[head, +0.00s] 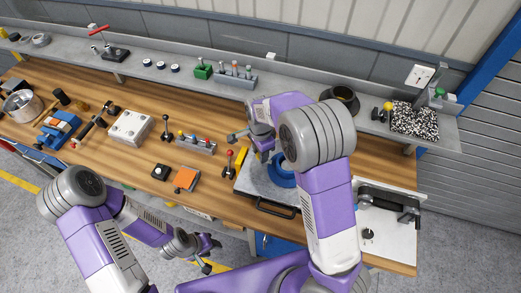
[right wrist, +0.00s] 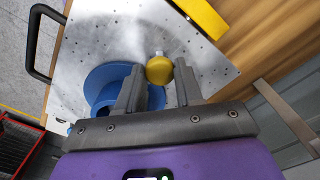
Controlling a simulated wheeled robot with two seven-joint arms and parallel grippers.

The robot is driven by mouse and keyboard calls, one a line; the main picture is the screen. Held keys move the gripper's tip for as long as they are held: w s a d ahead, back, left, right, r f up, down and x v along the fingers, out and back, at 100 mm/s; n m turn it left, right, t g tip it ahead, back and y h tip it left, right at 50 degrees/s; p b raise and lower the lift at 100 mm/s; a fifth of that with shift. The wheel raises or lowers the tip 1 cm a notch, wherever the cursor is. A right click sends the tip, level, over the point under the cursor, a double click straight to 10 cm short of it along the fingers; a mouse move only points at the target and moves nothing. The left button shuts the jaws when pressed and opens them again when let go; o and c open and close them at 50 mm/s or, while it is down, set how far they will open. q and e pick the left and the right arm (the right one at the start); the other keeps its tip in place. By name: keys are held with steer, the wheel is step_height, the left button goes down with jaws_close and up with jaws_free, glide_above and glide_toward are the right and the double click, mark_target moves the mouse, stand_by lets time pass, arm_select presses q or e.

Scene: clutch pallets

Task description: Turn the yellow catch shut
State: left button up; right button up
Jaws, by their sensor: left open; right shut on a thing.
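The yellow catch (right wrist: 159,70) shows in the right wrist view, with its rounded end between the fingers of my right gripper (right wrist: 158,90) and more yellow behind the right finger. It lies beside a blue ring (right wrist: 107,75) on a drilled metal plate (right wrist: 85,40). In the head view my right gripper (head: 264,150) is low over the plate (head: 255,182), next to the blue ring (head: 284,178); the arm hides the catch there. My right gripper is shut on the catch. My left gripper (head: 211,256) is open and empty, in front of the bench's front edge.
A yellow bar (head: 241,160) stands at the plate's left side, and a black handle (head: 275,210) at its front. A lever with a red knob (head: 229,158) stands close left. An orange block (head: 186,179) and a white box (head: 130,127) lie further left. A white board (head: 380,240) is at the right.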

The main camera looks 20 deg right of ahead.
steer(key=shift+r+m, duration=0.1)
steer(key=shift+m, duration=0.3)
steer(key=o, duration=1)
steer(key=shift+o, duration=0.2)
step_height(320, 180, up, 8)
steer(key=shift+f, duration=0.25)
